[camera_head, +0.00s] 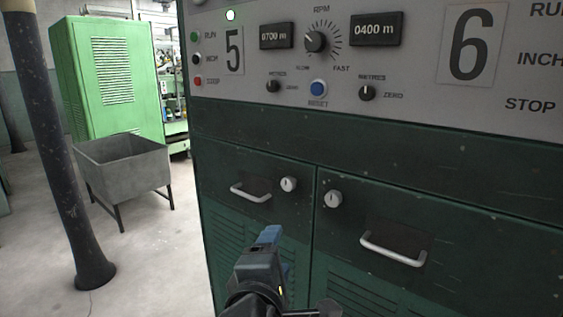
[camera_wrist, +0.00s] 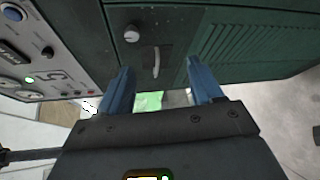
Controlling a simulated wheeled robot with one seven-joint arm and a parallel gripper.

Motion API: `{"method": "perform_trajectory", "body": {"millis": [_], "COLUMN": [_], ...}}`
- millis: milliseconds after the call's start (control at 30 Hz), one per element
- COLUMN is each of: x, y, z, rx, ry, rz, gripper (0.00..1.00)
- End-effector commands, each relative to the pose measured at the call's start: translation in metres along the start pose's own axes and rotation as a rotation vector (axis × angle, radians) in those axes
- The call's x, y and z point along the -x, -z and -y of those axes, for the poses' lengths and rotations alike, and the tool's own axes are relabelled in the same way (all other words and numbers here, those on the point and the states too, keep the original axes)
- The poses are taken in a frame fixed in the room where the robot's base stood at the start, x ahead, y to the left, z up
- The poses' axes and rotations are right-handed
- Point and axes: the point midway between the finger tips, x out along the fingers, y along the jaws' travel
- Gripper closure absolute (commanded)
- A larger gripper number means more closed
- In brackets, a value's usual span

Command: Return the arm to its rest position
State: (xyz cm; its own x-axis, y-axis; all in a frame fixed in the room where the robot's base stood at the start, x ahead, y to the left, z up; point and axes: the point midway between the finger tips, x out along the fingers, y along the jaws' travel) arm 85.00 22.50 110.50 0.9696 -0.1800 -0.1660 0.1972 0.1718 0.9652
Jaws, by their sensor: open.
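My gripper (camera_head: 270,236) is at the lower middle of the head view, in front of the dark green cabinet (camera_head: 400,170). Its blue fingers point toward the cabinet doors. In the wrist view my gripper (camera_wrist: 157,80) shows two blue fingers set apart with nothing between them. The wrist view is turned relative to the head view, with a cabinet door handle (camera_wrist: 156,63) beyond the fingers. I cannot tell the exact gap between the fingers and the cabinet.
The control panel (camera_head: 420,60) with knobs and displays is above the doors. Two door handles, left (camera_head: 250,192) and right (camera_head: 393,250), stick out. A dark pole (camera_head: 58,150), a grey bin (camera_head: 122,165) and a green cabinet (camera_head: 110,80) stand left.

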Motion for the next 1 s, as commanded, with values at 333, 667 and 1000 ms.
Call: {"method": "perform_trajectory", "body": {"millis": [333,667,1000], "x": [0.047,0.132,0.234], "y": [-0.048,-0.106,-0.172], "z": [0.148,0.232,0.258], "rx": [-0.314,-0.700,-1.142], "ry": [0.138,0.249,0.302], "rz": [-0.169,-0.235,-0.210], "gripper": [0.35,0.35,0.35]}}
